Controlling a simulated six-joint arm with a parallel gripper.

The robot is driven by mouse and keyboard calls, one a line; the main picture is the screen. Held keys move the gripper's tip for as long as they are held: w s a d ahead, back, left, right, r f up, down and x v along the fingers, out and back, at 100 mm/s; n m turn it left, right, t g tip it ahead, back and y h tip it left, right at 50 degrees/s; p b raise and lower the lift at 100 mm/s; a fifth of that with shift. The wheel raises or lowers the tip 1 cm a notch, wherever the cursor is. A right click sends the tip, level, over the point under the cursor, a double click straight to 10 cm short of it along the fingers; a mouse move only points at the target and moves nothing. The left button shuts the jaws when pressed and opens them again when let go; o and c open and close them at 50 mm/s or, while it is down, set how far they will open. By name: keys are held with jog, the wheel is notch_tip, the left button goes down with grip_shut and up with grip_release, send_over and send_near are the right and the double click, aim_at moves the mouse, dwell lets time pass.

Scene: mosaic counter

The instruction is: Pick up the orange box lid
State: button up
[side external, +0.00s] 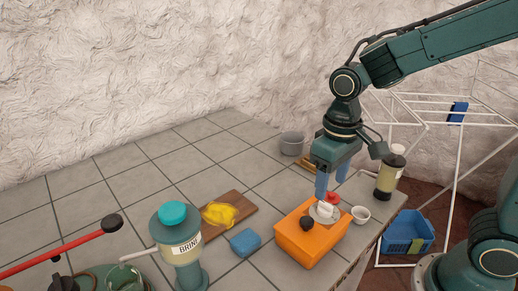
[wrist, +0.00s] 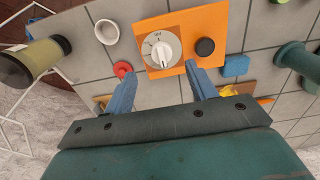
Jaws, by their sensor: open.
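The orange box (side external: 318,248) stands near the right edge of the tiled counter. Its flat orange top also shows in the wrist view (wrist: 190,22). A round black knob (side external: 306,223) sits on this top, also visible in the wrist view (wrist: 205,47). A white dial with a raised grip (side external: 325,211) is beside the knob, and its markings show in the wrist view (wrist: 160,48). I cannot make out a seam between lid and box. My gripper (side external: 331,186) is open and empty, pointing down above the dial end of the box. Its two blue fingers are apart in the wrist view (wrist: 158,78).
A red round piece (side external: 332,198) and a white cup (side external: 361,215) are close to the box. A dark-capped jar (side external: 390,175) stands at the right edge. A blue block (side external: 245,242), a board with a yellow cloth (side external: 219,214) and a brine dispenser (side external: 178,245) lie left.

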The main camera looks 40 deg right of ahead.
aim_at(326, 204)
jog(key=shift+f, duration=0.15)
jog(key=shift+a+f, duration=0.15)
jog(key=shift+f, duration=2.4)
jog(key=shift+c, duration=0.5)
jog(key=c, duration=1.1)
